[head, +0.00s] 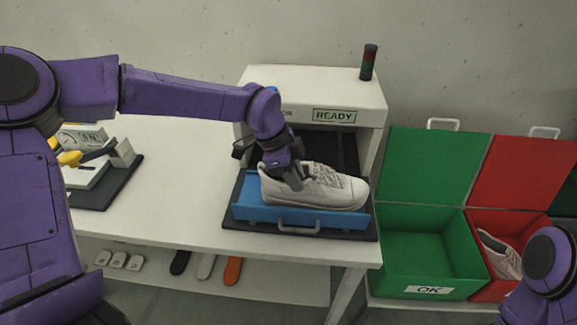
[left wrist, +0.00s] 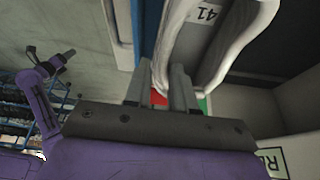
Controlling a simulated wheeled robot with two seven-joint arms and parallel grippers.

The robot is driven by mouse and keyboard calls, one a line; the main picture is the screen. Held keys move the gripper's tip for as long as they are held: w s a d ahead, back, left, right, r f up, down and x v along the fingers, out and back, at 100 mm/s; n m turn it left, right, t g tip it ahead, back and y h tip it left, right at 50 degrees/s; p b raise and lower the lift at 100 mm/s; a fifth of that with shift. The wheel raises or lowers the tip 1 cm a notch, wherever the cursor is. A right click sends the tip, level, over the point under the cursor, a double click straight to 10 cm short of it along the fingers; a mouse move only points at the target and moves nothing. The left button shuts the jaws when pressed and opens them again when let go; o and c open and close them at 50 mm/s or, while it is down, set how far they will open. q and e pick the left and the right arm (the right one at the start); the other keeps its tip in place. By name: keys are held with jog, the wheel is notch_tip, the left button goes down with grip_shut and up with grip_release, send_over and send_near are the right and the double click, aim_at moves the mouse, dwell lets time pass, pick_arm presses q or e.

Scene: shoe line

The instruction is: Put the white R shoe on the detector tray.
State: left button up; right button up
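The white shoe (head: 325,187) sits in the blue detector tray (head: 262,214), toe to the right. Its R mark cannot be read in these frames. My left gripper (head: 291,178) is at the shoe's heel end, fingers down at the collar. In the left wrist view, the shoe's collar wall (left wrist: 177,38) runs between the fingers of my left gripper (left wrist: 162,80), one finger inside the opening and one outside, apparently closed on it. A 41 label shows inside the shoe. My right gripper is out of the head view; only part of that arm shows at the lower right.
The white detector housing (head: 300,85) with a READY display stands behind the tray. A green OK box (head: 400,245) and a red box (head: 480,225) holding another shoe stand right. A dark-based device (head: 95,195) is at left. Insoles lie on the lower shelf.

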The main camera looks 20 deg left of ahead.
pick_arm(q)
jog(key=v, duration=0.6)
jog(key=shift+a+r+b, duration=0.1)
jog(key=shift+r+b, duration=0.1)
jog(key=shift+b, duration=0.15)
